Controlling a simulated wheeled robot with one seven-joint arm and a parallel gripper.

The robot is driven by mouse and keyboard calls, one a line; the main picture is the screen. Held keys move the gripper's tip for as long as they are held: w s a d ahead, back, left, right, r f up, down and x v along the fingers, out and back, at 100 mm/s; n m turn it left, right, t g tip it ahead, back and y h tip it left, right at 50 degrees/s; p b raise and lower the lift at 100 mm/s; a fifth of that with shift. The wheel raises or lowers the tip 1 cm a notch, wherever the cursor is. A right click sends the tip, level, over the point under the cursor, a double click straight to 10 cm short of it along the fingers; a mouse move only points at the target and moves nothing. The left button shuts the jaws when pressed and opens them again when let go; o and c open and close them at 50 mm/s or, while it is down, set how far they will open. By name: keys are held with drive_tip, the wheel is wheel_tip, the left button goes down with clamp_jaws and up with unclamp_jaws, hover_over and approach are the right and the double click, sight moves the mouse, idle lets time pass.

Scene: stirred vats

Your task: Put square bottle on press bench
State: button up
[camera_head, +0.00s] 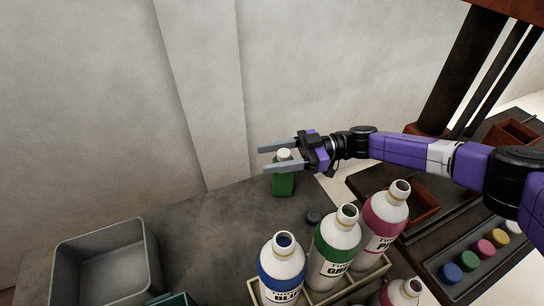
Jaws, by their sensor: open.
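A small green bottle with a pale cap (284,184), seemingly the square bottle, stands upright on the grey table (200,215) near its back edge. My gripper (264,159) is open, its two fingers pointing left at the height of the bottle's cap. In the picture the cap shows between the fingers, and the lower finger crosses the bottle's top. I cannot tell whether they touch. A dark bench (408,247) beneath a frame with dark columns (462,70) stands at the right, and it looks like the press bench.
Blue (282,268), green (336,243) and pink (384,220) labelled bottles stand in a pale crate (258,292) at the front. A grey bin (103,262) is at the left. A rack with several coloured caps (467,260) and reddish trays (516,132) are on the right bench.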

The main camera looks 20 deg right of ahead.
drive_tip(key=s+d+b, duration=0.1)
drive_tip(key=d, duration=0.6)
drive_tip(key=shift+s+d, duration=0.15)
drive_tip(key=shift+s, duration=0.1)
